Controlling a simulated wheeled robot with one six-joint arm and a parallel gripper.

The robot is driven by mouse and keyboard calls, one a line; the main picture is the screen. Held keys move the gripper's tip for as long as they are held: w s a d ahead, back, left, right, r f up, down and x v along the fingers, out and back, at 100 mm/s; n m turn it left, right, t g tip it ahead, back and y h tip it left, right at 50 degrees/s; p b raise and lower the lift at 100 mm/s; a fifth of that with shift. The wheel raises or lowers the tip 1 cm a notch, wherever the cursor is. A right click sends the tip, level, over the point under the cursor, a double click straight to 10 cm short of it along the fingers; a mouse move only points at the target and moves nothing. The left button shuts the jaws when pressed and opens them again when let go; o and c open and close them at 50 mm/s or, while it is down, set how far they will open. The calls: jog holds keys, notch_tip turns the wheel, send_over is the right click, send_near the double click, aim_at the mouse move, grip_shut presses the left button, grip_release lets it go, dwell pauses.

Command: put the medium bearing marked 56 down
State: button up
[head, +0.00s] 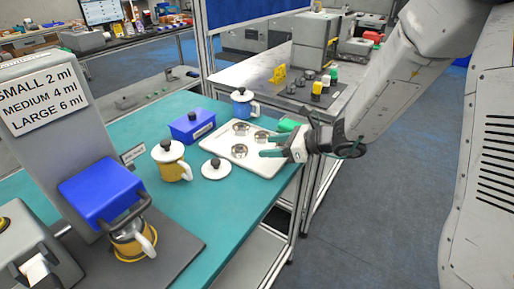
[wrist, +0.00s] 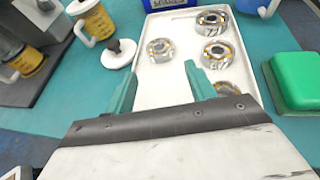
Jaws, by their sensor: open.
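Several silver bearings with brass-coloured cages lie flat on a white tray (wrist: 150,95). In the wrist view one bearing (wrist: 160,50) lies just beyond my fingertips, one (wrist: 215,21) is at the far right, one (wrist: 219,55) is right of centre, and one (wrist: 228,89) is partly hidden at the near right. I cannot read a 56 on any of them. The head view shows the tray (head: 270,163) with bearings on it. My gripper (wrist: 160,69) has its two green fingers apart and nothing between them. In the head view my gripper (head: 272,147) is over the tray's right side.
A green box (wrist: 293,80) stands right of the tray. A blue bin (head: 192,126), a white lid (head: 215,169) and a yellow mug (head: 174,168) are left of it. A blue mug (head: 242,110) stands behind. The teal table (head: 225,208) is clear in front.

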jog(key=shift+v, duration=1.8)
jog(key=s+r+n+g+h, duration=0.25)
jog(key=s+r+n, duration=0.25)
jog(key=s+n, duration=0.3)
jog(key=s+r+n+g+h, duration=0.1)
jog(key=s+r+n+g, duration=0.35)
jog(key=s+n, duration=0.4)
jog(key=s+d+r+n+t+h, duration=0.2)
jog(key=s+d+n+h, duration=0.5)
jog(key=s+d, duration=0.6)
jog(key=shift+d+r+h, duration=0.4)
jog(key=shift+d+h, duration=0.35)
jog(key=shift+h, duration=0.1)
